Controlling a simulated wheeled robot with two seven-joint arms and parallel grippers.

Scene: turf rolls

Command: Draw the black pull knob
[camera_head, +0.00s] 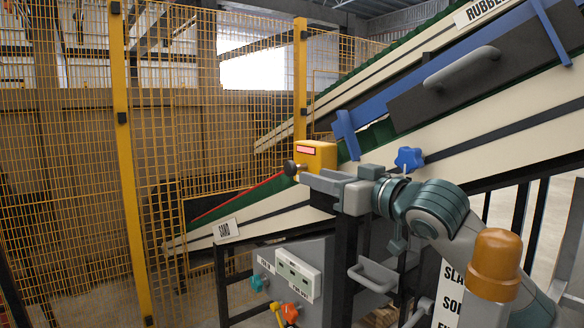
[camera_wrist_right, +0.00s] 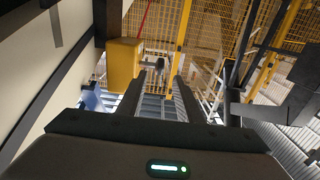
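The black pull knob (camera_head: 292,167) sticks out from the left side of a yellow box (camera_head: 320,156) with a red-and-white label, beside the sand conveyor. In the right wrist view the knob (camera_wrist_right: 152,63) shows just beyond the fingertips, between their lines, with the yellow box (camera_wrist_right: 124,62) to its left. My right gripper (camera_head: 306,180) reaches in from the right, its fingers just below and in front of the box. In the right wrist view its fingers (camera_wrist_right: 160,80) stand apart with an empty gap between them. I cannot tell whether a finger touches the knob. My left gripper is out of view.
Yellow mesh fencing (camera_head: 165,120) stands behind and left. Sloping conveyors (camera_head: 480,120) rise to the right, with a blue star knob (camera_head: 408,159) and a grey handle (camera_head: 462,68). A panel with a display (camera_head: 298,274) and coloured knobs is below.

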